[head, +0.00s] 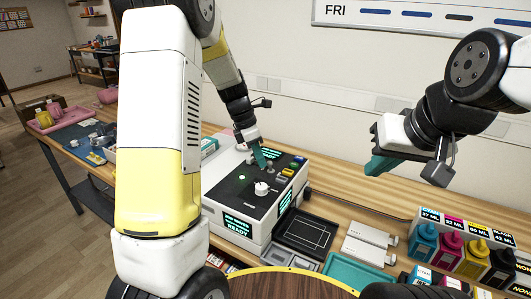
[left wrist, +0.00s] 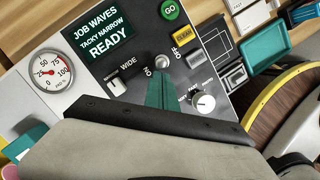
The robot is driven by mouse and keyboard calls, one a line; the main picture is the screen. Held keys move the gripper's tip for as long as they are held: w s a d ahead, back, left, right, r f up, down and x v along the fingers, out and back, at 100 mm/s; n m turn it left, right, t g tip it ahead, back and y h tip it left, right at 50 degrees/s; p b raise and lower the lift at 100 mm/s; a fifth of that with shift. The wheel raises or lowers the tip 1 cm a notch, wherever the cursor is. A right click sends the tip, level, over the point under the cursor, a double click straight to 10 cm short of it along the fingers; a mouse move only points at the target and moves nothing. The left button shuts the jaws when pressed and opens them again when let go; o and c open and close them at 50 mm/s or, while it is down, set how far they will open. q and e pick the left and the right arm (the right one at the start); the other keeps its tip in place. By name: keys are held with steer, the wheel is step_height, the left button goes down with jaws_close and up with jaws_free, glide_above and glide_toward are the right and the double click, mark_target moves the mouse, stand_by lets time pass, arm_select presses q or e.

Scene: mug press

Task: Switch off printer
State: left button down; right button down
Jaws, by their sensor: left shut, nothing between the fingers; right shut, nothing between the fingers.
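The printer (head: 232,192) is a white box with a dark sloping control panel on the table; its lit displays read READY. In the left wrist view, its panel shows a small silver toggle (left wrist: 162,61) between two labels, one reading OFF. My left gripper (head: 259,158) is over the far part of the panel. Its teal fingertips (left wrist: 160,82) are shut, empty and right beside the toggle; I cannot tell whether they touch it. My right gripper (head: 382,165) is shut and empty, raised in the air right of the printer.
The panel also carries a white knob (left wrist: 204,103), a WIDE switch (left wrist: 117,87), a green GO button (left wrist: 170,10) and a yellow CLEAN button (left wrist: 188,30), all close to my left fingers. Ink bottles (head: 449,251) and a teal tray (head: 352,271) stand to the right.

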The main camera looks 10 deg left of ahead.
arm_select(q)
steer(key=y, duration=0.1)
steer(key=d, duration=0.1)
steer(key=t+y, duration=0.1)
steer(key=shift+s+d+r+y, duration=0.25)
steer(key=shift+y, duration=0.05)
steer(key=shift+a, duration=0.15)
steer(key=shift+r, duration=0.1)
steer(key=shift+r, duration=0.7)
